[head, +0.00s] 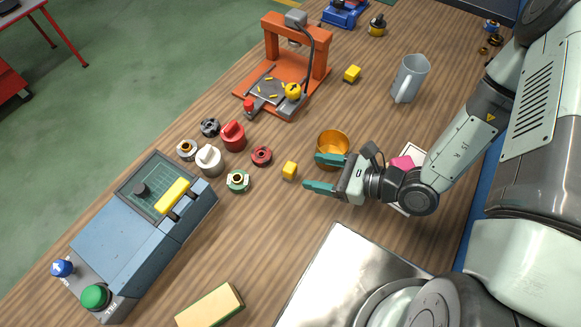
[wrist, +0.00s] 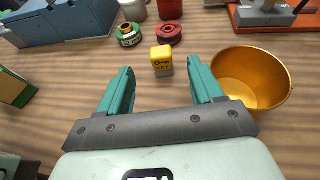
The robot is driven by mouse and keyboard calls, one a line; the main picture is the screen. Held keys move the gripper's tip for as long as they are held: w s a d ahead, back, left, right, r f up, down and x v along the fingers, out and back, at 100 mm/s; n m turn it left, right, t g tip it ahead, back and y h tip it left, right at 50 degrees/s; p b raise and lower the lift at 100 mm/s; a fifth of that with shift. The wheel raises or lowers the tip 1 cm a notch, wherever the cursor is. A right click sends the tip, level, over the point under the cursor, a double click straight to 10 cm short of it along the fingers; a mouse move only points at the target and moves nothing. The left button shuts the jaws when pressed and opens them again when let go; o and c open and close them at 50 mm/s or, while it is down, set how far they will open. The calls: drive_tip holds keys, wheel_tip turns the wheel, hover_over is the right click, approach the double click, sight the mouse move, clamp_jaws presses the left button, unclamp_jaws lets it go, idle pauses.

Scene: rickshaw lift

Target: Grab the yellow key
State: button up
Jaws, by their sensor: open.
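The yellow key (head: 290,170) is a small yellow block standing on the wooden table. My gripper (head: 312,172) is open and empty, with teal fingers pointing left toward the key. In the wrist view my gripper (wrist: 161,75) has the key just beyond its fingertips, roughly centred between them. The fingers do not appear to touch it.
An orange-gold cup (head: 334,146) stands close beside one finger. A green-ringed part (head: 238,181) and a red ring (head: 261,156) lie beyond the key. Another yellow block (head: 352,74) and a grey mug (head: 411,78) stand farther back. A blue machine (head: 128,240) is at left.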

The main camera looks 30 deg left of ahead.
sight(295, 170)
drive_tip(key=shift+d+f, duration=0.2)
drive_tip(key=shift+f, duration=0.35)
drive_tip(key=x, duration=0.4)
drive_tip(key=shift+a+f, duration=0.2)
drive_tip(key=shift+x, duration=3)
drive_tip(key=c, duration=1.1)
